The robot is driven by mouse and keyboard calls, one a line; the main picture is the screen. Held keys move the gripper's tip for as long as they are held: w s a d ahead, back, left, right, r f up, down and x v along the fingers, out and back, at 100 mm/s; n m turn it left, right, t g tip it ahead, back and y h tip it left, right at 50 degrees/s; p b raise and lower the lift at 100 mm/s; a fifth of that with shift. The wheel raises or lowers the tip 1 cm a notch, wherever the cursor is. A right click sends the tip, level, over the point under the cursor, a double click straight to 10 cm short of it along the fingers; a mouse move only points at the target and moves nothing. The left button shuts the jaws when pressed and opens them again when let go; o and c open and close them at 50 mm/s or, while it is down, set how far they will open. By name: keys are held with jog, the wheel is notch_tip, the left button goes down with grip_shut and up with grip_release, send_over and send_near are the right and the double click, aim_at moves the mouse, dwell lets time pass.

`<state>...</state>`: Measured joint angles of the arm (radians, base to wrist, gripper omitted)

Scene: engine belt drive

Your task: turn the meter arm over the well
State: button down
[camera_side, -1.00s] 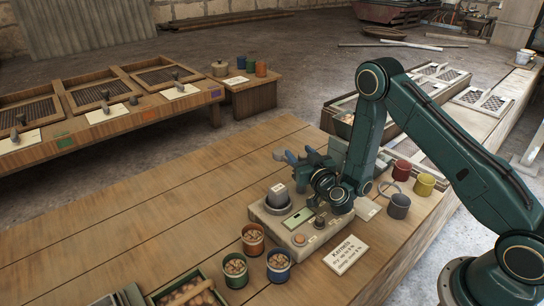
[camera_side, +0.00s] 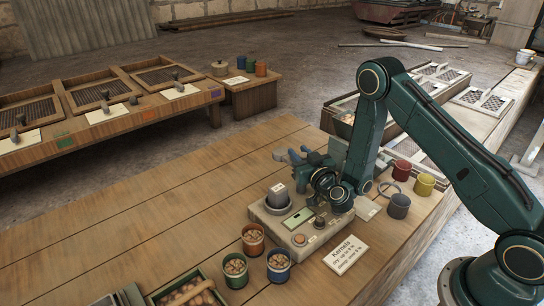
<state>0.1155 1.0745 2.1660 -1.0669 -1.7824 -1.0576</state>
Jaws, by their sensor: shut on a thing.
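The meter is a pale box (camera_side: 268,218) on the wooden bench, with a green display (camera_side: 299,217), an orange button (camera_side: 299,239) and a dark knob (camera_side: 320,222). A grey cylinder (camera_side: 277,196) stands upright at its left end; I cannot tell whether it is the well or covers it.
Tins of kernels (camera_side: 253,240) stand in front of the meter, with a Kernels card (camera_side: 346,254) to their right. Red (camera_side: 401,171), yellow (camera_side: 424,184) and grey (camera_side: 398,206) cups stand to the right. The bench's left part (camera_side: 150,220) is clear.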

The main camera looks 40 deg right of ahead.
jog(key=shift+w+a+r+n+y, duration=0.1)
jog(key=shift+a+r+n+y, duration=0.1)
jog(key=shift+n+y, duration=0.15)
jog(key=shift+f+n+t+y, duration=0.1)
jog(key=shift+n+t+y, duration=0.25)
jog(key=shift+y, duration=0.3)
jog(key=c, duration=1.1)
grip_release()
jog(key=shift+f, duration=0.1)
jog(key=shift+s, duration=0.25)
jog(key=shift+s+a, duration=0.2)
jog(key=shift+s, duration=0.95)
jog(key=shift+s+a, duration=0.25)
jog(key=shift+s, duration=0.95)
jog(key=shift+s+a, duration=0.2)
jog(key=shift+s, duration=0.95)
